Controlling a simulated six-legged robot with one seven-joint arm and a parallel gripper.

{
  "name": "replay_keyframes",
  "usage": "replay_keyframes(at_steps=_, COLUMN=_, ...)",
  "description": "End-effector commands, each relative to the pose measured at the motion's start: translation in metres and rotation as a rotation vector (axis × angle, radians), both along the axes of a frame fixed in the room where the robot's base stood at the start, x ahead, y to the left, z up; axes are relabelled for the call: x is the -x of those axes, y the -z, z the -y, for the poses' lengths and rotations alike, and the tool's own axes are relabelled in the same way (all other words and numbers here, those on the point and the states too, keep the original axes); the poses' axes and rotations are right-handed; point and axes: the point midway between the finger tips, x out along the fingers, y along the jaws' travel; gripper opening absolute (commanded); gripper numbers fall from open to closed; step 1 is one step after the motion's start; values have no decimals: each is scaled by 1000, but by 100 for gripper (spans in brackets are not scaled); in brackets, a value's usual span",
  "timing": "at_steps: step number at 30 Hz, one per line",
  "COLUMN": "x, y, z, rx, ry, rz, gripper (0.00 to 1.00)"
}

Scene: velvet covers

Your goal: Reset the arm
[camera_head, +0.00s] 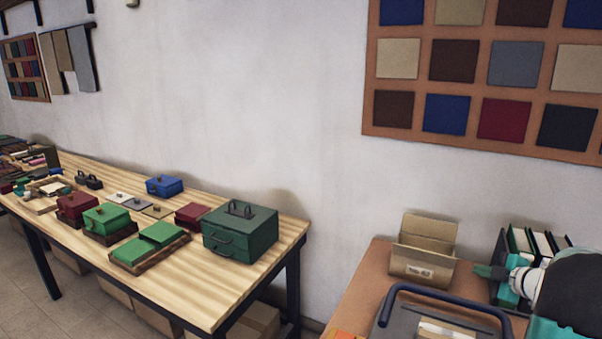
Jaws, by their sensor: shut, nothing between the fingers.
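My gripper (484,271) is at the lower right, at the end of my white, black and teal arm, which comes in from the right edge. It points left and its fingers look shut with nothing between them. It appears in front of a row of upright books or folders (519,240) and to the right of an open cardboard box (426,252). I cannot tell how high it is above the brown surface (367,290).
A wooden table (205,297) at left holds a dark green drawer box (240,233), smaller green, red and blue boxes, and several swatches. A fabric sample board (372,125) hangs on the wall. A dark blue handle (440,293) rises at the bottom. A gap separates the two tables.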

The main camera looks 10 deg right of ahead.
Motion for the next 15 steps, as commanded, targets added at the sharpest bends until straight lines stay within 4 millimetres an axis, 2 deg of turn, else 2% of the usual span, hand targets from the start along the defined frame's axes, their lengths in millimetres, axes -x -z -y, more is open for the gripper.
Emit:
replay_keyframes(at_steps=1, x=-12, y=-27, z=-13, rx=14, ry=52, rz=36, gripper=0)
replay_keyframes(at_steps=3, x=-23, y=-59, z=-28, rx=16, ry=148, rz=76, gripper=0)
replay_keyframes(at_steps=6, x=-28, y=-99, z=-51, rx=-4, ry=285, rz=120, gripper=0)
replay_keyframes(at_steps=9, x=-23, y=-131, z=-78, rx=-49, ry=411, rz=143, gripper=0)
replay_keyframes(at_steps=12, x=-8, y=-153, z=-106, rx=-114, ry=531, rz=144, gripper=0)
replay_keyframes(at_steps=15, x=13, y=-164, z=-139, rx=-195, ry=636, rz=119, gripper=0)
